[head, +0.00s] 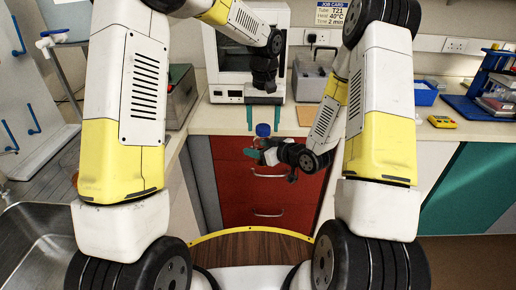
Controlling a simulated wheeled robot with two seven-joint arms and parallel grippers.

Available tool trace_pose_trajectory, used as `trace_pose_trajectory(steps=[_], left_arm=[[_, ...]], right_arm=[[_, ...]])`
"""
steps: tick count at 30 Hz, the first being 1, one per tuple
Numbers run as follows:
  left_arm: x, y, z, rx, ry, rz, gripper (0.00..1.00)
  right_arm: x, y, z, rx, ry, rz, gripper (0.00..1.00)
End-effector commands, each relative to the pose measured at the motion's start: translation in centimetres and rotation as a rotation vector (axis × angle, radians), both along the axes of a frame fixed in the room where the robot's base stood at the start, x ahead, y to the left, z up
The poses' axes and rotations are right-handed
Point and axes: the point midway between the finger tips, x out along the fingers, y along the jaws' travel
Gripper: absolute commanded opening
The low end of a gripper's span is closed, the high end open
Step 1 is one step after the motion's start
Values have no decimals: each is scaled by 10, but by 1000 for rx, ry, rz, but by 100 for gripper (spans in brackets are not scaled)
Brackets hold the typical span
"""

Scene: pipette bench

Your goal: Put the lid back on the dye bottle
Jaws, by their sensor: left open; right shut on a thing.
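A blue lid (263,130) shows at the top of the thing in my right gripper, which appears to be the dye bottle (262,143). The bottle is small and partly hidden by the fingers, and I cannot tell whether the lid is seated on it. My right gripper (258,153) is shut on the bottle and holds it in front of the red drawers. My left gripper (263,118) points down with its teal fingers spread, just above the lid. It is open, with nothing seen between the fingers.
A white machine with a dark window (232,65) stands on the bench behind the grippers. A grey box (310,78) and a brown board (307,115) are to its right. A blue tray (425,95) and yellow device (441,122) lie further right. A sink (30,240) is at lower left.

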Motion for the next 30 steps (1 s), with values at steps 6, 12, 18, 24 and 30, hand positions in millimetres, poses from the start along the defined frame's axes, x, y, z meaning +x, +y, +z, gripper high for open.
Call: trace_pose_trajectory(steps=[6,12,18,24,30], left_arm=[[0,-1,30,-1,-3,1,63],[0,0,37,0,-1,0,63],[0,0,37,-1,-1,0,72],[0,0,37,-1,-1,0,88],[0,0,38,-1,-1,0,88]], right_arm=[[0,0,1,1,-2,0,0],[0,0,1,1,-2,0,0],[0,0,1,1,-2,0,0],[0,0,1,1,-2,0,0],[0,0,1,1,-2,0,0]])
